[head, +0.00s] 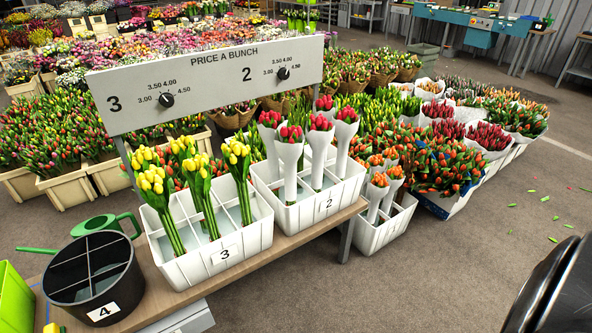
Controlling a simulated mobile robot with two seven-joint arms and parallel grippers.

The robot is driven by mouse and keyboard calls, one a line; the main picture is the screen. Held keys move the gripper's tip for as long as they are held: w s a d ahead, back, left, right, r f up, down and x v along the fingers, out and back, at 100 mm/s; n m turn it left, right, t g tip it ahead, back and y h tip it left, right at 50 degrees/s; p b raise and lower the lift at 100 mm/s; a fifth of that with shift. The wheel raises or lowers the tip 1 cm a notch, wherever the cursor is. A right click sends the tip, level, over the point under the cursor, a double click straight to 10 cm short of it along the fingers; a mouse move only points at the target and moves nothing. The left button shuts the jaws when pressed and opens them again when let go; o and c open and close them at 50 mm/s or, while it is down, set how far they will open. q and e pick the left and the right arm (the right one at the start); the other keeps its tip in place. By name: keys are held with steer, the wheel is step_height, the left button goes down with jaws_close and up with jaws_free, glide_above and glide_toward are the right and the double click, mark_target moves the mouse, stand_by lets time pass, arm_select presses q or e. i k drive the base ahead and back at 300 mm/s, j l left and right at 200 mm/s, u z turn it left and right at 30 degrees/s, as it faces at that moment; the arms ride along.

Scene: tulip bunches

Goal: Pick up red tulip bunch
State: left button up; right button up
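Several red tulip bunches wrapped in white paper stand upright in a divided white crate labelled 2 (291,213) on the bench. The front left red tulip bunch (289,157) is fully visible down to the crate. To its right stand a second red tulip bunch (319,152) and a third red tulip bunch (343,144). Further red heads show behind them, their wraps partly hidden. A front right compartment of crate 2 looks empty. Neither of my grippers is in view.
Left of it, white crate 3 (198,273) holds yellow tulip bunches (153,190). An empty divided black bucket 4 (112,297) and green watering can (105,224) stand further left. A price sign (210,80) rises behind. Orange tulips (376,193) stand lower right.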

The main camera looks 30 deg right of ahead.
mark_target(289, 141)
steer(key=i+l, duration=0.1)
steer(key=l, duration=0.3)
steer(key=i+l, duration=0.15)
steer(key=l, duration=0.3)
steer(key=i+l, duration=0.1)
steer(key=l, duration=0.3)
steer(key=i+l, duration=0.1)
steer(key=l, duration=0.3)
steer(key=i+l, duration=0.1)
steer(key=l, duration=0.3)
